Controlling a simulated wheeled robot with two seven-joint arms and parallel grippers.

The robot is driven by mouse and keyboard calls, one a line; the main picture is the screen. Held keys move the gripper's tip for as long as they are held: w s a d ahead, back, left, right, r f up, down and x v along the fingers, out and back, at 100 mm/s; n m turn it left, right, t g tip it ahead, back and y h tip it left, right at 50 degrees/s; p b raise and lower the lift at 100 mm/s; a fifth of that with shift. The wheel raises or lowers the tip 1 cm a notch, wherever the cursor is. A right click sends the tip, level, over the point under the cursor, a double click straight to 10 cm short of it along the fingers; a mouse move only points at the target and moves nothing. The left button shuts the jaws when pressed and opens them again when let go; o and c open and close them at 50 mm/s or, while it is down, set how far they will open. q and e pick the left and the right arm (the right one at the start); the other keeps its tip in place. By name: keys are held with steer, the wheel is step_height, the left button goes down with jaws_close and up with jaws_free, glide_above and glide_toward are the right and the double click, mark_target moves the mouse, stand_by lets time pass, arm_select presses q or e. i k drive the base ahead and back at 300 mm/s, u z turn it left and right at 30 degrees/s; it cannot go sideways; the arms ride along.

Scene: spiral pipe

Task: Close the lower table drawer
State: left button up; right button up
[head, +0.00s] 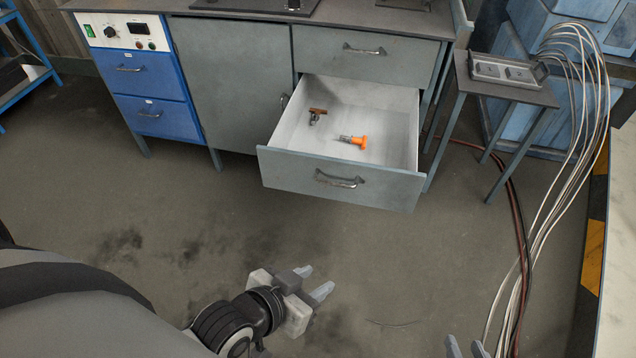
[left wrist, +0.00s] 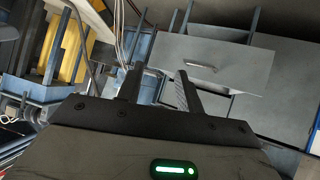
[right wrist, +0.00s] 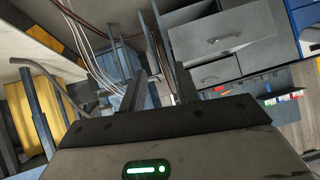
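The lower table drawer (head: 290,169) is pulled far out of the grey workbench in the head view. Its metal handle (head: 340,181) is on the front panel. My left gripper (head: 315,280) is open and empty, low in front of the drawer and well apart from it. In the left wrist view the drawer front (left wrist: 235,78) is ahead, beyond the spread fingers. My right gripper (head: 466,346) shows only its fingertips at the bottom edge. In the right wrist view its fingers are apart with nothing between them, and the drawer front (right wrist: 205,50) is to their right.
The drawer holds an orange-handled tool (head: 357,141) and a small brown-topped item (head: 316,115). The upper drawer (head: 365,54) is shut. A small side table (head: 505,88) with hanging cables (head: 548,215) stands at the right. The floor before the drawer is clear.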

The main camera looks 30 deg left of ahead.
mark_target(302, 157)
steer(key=u, duration=0.4)
steer(key=i, duration=0.95)
steer(key=z, duration=0.65)
steer(key=k, duration=0.8)
steer(key=u, duration=1.2)
steer(key=i, duration=0.5)
